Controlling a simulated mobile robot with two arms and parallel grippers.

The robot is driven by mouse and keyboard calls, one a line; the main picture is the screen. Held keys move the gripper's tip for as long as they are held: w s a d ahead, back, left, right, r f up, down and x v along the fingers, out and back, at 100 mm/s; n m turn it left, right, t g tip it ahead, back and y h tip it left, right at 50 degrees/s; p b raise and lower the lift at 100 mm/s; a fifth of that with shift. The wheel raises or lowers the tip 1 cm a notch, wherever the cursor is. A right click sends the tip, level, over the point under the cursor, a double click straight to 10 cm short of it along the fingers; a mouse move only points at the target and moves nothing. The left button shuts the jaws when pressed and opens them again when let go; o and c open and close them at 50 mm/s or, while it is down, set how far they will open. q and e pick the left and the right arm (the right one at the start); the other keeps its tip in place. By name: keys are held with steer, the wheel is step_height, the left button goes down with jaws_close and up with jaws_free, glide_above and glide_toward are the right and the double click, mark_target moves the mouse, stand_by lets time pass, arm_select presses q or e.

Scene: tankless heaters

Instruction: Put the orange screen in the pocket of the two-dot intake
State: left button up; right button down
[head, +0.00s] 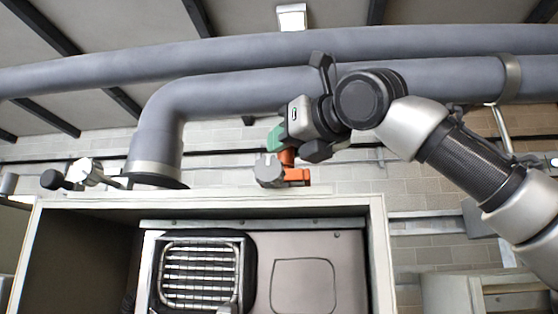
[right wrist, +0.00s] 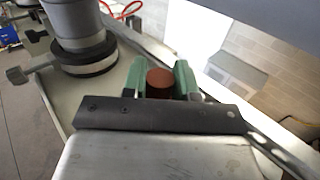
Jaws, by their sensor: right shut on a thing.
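My right gripper (head: 283,145) has green fingers and is above the top front edge of the cabinet in the head view. It is shut on an orange piece (head: 287,157), which I take as the orange screen. In the right wrist view its round reddish-brown end (right wrist: 160,82) shows between the green fingers (right wrist: 160,78). Just below the fingers in the head view is a grey fitting (head: 268,171) with an orange block (head: 297,176) at its right. I cannot tell whether it touches the held piece. No dots or pocket can be made out. My left gripper is not in view.
A pale cabinet (head: 215,205) with a grilled heater (head: 200,275) stands in front. A thick grey pipe (head: 155,140) rises from its top at left. A silver fitting with a dark knob (head: 52,180) is further left. Large pipes (head: 300,48) run overhead.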

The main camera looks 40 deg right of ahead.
mark_target(293, 161)
steer(key=shift+w+d+r, duration=0.1)
steer(key=shift+w+r, duration=0.1)
steer(key=shift+w, duration=0.05)
step_height(293, 161, down, 3)
steer(key=shift+w+d+r, duration=0.1)
steer(key=shift+w+d, duration=0.05)
steer(key=shift+w+f, duration=0.1)
steer(key=shift+f, duration=0.4)
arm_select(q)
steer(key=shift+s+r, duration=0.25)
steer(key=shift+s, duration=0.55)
arm_select(e)
steer(key=c, duration=0.9)
jaws_free()
steer(key=shift+f, duration=0.1)
arm_select(q)
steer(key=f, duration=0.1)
steer(key=b, duration=0.1)
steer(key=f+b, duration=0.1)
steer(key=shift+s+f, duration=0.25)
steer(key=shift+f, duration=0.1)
arm_select(e)
steer(key=s, duration=0.4)
steer(key=s+a, duration=0.1)
steer(key=s, duration=0.7)
steer(key=shift+a, duration=0.2)
